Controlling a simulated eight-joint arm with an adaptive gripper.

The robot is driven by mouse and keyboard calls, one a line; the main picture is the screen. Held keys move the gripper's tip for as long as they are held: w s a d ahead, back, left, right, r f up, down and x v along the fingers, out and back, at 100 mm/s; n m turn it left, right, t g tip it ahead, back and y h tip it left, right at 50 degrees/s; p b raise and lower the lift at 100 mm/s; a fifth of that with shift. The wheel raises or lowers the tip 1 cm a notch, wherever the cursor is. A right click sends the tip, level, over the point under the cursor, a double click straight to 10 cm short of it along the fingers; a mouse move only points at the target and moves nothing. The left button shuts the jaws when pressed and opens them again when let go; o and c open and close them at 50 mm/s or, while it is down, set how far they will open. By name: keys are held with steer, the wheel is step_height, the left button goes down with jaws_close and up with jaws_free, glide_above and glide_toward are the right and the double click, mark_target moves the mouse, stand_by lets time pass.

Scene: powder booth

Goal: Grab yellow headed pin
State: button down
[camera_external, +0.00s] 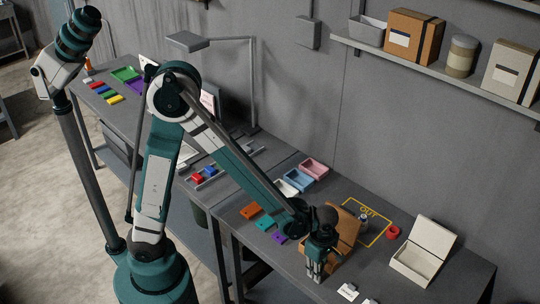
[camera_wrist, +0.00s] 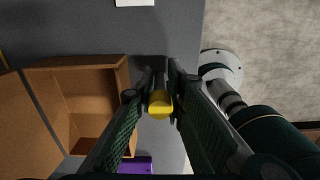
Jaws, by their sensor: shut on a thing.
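A yellow pin head (camera_wrist: 160,103) shows in the wrist view between the two fingers of my gripper (camera_wrist: 161,96). The fingers are closed in on it from both sides, and the rest of the pin is hidden. In the external view my gripper (camera_external: 315,272) points down at the front edge of the table, beside an open brown box. The pin cannot be made out in that view.
The open brown box (camera_wrist: 77,66) lies just left of my gripper in the wrist view. A purple piece (camera_wrist: 134,165) is at the bottom. A white open box (camera_external: 424,250), red ring (camera_external: 393,232) and yellow OUT outline (camera_external: 381,233) are on the table's right part.

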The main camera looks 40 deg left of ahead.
steer(key=shift+r+p, duration=0.5)
steer(key=shift+r, duration=4.45)
